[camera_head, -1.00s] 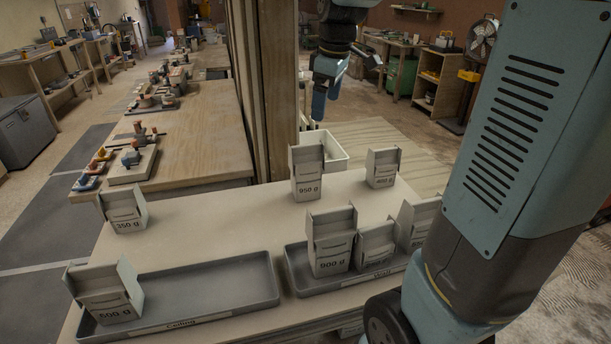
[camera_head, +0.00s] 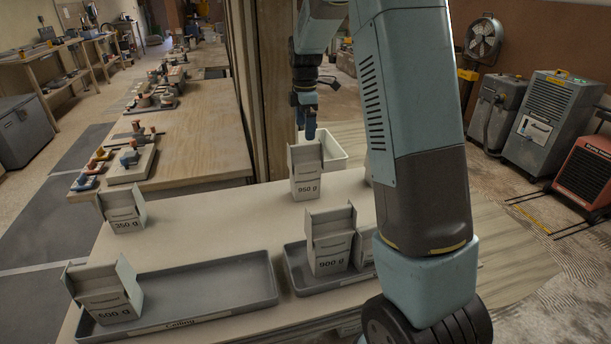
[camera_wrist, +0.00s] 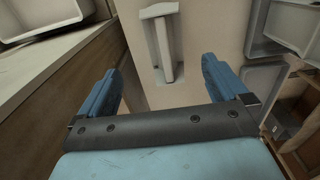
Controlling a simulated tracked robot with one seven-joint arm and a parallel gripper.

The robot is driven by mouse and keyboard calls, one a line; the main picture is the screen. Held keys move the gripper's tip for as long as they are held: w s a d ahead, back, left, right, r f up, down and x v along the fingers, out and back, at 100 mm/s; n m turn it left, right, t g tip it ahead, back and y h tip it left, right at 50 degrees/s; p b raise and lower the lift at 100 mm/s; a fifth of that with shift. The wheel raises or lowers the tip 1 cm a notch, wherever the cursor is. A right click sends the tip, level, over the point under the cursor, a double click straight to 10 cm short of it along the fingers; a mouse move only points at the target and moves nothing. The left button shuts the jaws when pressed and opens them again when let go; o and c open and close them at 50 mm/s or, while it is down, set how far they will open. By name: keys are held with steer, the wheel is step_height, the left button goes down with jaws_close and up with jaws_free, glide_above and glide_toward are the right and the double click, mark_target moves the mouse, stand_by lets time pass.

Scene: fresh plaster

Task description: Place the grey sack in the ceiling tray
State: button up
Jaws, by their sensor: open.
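Several pale grey, box-like sacks carry weight labels; no single one stands out as the grey sack. The 950 g sack (camera_head: 306,172) stands at the table's back edge. The 350 g sack (camera_head: 122,211) stands at the left. The 900 g sack (camera_head: 329,241) is in the right tray. My gripper (camera_head: 308,130) is above and just behind the 950 g sack. In the wrist view my gripper (camera_wrist: 160,65) is open and empty, with a pale sack (camera_wrist: 165,42) ahead between its fingers.
The right tray (camera_head: 297,270) is partly hidden by my arm, as is another sack in it. A white bin (camera_head: 335,160) stands behind the table near the wooden post (camera_head: 272,90). The table's middle (camera_head: 220,220) is clear. A workbench with tools (camera_head: 200,150) lies beyond.

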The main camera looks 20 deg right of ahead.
mark_target(305, 153)
step_height(305, 153, down, 6)
steer(key=shift+r, duration=0.2)
steer(key=shift+s+a+f, duration=0.1)
steer(key=shift+s+f, duration=0.1)
steer(key=shift+f, duration=1.15)
steer(key=shift+s+f, duration=0.15)
steer(key=shift+f, duration=1.15)
steer(key=shift+c, duration=0.3)
jaws_close()
steer(key=shift+r, duration=0.1)
